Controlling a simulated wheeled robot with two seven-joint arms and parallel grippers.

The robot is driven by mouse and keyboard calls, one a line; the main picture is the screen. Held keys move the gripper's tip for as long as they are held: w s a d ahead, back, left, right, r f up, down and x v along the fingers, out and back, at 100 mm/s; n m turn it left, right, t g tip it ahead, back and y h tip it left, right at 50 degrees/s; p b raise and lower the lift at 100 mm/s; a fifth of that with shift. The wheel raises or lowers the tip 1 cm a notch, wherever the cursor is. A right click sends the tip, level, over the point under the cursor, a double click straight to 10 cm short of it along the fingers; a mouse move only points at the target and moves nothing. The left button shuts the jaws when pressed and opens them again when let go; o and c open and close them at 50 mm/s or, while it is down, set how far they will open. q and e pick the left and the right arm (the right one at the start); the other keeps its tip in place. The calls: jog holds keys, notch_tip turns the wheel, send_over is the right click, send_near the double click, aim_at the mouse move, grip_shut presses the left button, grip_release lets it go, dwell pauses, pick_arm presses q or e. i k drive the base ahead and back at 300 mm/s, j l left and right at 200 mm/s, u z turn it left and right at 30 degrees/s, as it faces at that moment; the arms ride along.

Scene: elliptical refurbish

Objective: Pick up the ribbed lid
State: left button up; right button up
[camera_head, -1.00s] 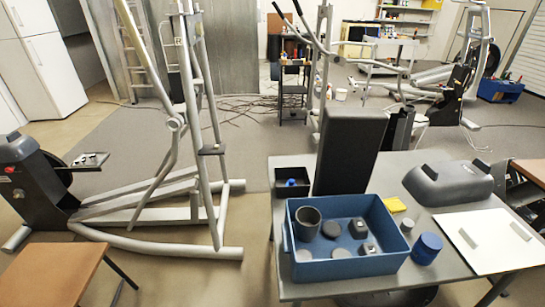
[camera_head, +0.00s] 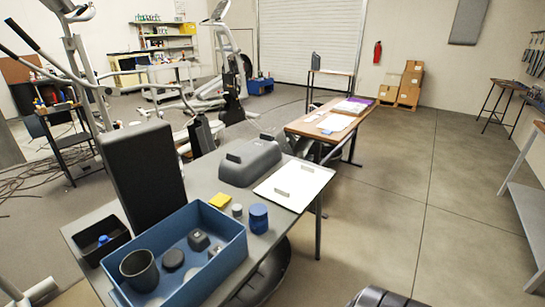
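I cannot tell for sure which thing is the ribbed lid. A short blue cylinder (camera_head: 258,218) stands on the grey table (camera_head: 215,185), and a small grey cylinder (camera_head: 237,210) stands beside it. A blue bin (camera_head: 235,250) at the table's front holds a dark grey cup (camera_head: 139,269), a dark round disc (camera_head: 173,259), a dark block-like part (camera_head: 199,240) and other small parts. The ribs on any of these are too small to make out. Neither of my grippers is in view.
A tall black panel (camera_head: 145,180) stands behind the bin, next to a small black tray (camera_head: 98,245). A yellow pad (camera_head: 220,201), a grey housing (camera_head: 250,162) and a white board (camera_head: 293,185) share the table. Open floor (camera_head: 400,210) lies to the right.

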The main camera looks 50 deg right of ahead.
aim_at(294, 186)
jog(key=z, duration=1.8)
jog(key=l+u, duration=0.15)
jog(key=u, duration=0.7)
jog(key=l+u, duration=0.35)
jog(key=l, duration=0.2)
jog(key=l+u, duration=0.35)
jog(key=l, duration=0.25)
jog(key=l+u, duration=0.4)
jog(key=l, duration=0.2)
jog(key=k, duration=0.05)
